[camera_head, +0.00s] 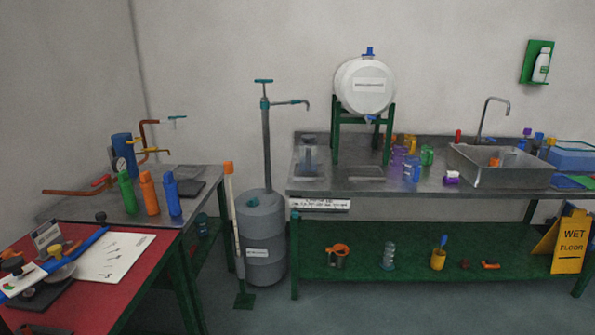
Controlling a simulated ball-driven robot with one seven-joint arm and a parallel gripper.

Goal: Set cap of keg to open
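A white keg (364,86) lies on its side on a green stand, its round end facing me with a label on it. A small blue cap (369,51) sits on top of the keg; I cannot tell from here whether it is open or shut. A small blue tap (371,118) shows under the keg's front. The green stand (334,130) rises from the back of the metal bench. My gripper is not in this view, so nothing shows of its state or its place relative to the cap.
The metal bench (400,188) holds purple and green cups and a sink (500,165). A grey drum (262,235) with a tall hand pump stands left of it. A red table (85,270) fills the lower left. The grey floor (390,305) in front is clear.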

